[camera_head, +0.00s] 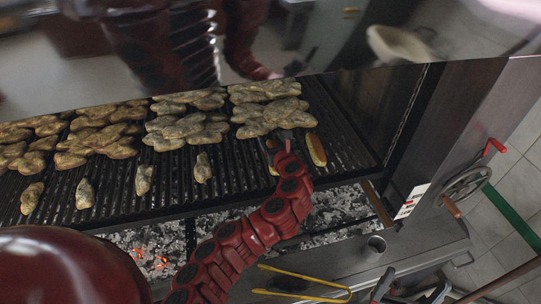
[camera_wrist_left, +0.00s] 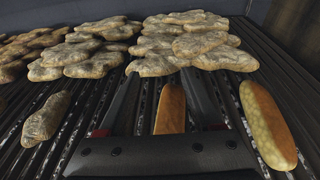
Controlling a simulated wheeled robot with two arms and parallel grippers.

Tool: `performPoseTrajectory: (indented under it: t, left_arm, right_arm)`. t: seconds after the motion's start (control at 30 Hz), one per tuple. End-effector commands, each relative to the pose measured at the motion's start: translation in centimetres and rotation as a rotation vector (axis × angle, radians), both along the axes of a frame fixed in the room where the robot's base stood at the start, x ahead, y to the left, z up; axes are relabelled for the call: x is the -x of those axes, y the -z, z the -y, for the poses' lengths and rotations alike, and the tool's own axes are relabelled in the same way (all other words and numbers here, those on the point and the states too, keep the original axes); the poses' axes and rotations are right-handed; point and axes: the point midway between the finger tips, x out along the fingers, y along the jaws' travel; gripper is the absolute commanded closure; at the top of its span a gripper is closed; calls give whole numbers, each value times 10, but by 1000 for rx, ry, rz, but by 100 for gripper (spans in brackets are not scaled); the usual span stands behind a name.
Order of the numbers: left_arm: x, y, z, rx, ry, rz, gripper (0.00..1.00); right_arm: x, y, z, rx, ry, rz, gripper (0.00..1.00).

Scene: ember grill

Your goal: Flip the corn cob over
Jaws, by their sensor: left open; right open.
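Two elongated cob-shaped pieces lie on the grill grate (camera_head: 235,175) at the right of the food. One, orange-brown (camera_wrist_left: 170,108), lies between the spread fingers of my left gripper (camera_wrist_left: 165,100); the fingers stand on either side and I cannot tell if they touch it. The other, yellowish with a browned edge (camera_wrist_left: 267,125), lies just right of the gripper, and shows in the head view (camera_head: 317,150). My left gripper (camera_head: 278,148) is open, low over the grate, and mostly hides the first piece there. My right gripper (camera_head: 412,290) is open and empty at the lower right, partly cut off.
Piles of browned flat pieces (camera_head: 268,108) lie behind the gripper, with several small pieces (camera_head: 144,180) in a front row. Glowing coals (camera_head: 155,262) show below the grate. Yellow-handled tongs (camera_head: 300,280) and a metal cup (camera_head: 375,247) are on the front shelf. A crank wheel (camera_head: 468,185) is right.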

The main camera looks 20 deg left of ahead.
Motion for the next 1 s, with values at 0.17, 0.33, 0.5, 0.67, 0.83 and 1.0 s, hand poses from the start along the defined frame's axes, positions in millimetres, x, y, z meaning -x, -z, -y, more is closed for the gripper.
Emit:
performPoseTrajectory:
  t: [0.17, 0.33, 0.5, 0.67, 0.83, 1.0]
  left_arm:
    - [0, 0, 0, 0, 0, 0, 34]
    - [0, 0, 0, 0, 0, 0, 34]
    - [0, 0, 0, 0, 0, 0, 9]
    - [0, 0, 0, 0, 0, 0, 0]
    - [1, -3, 1, 0, 1, 0, 0]
    - [11, -22, 8, -2, 0, -1, 0]
  right_arm:
    - [0, 0, 0, 0, 0, 0, 0]
    - [0, 0, 0, 0, 0, 0, 0]
    - [0, 0, 0, 0, 0, 0, 0]
    - [0, 0, 0, 0, 0, 0, 0]
    - [0, -4, 0, 0, 0, 0, 0]
    - [0, -22, 0, 0, 0, 0, 0]
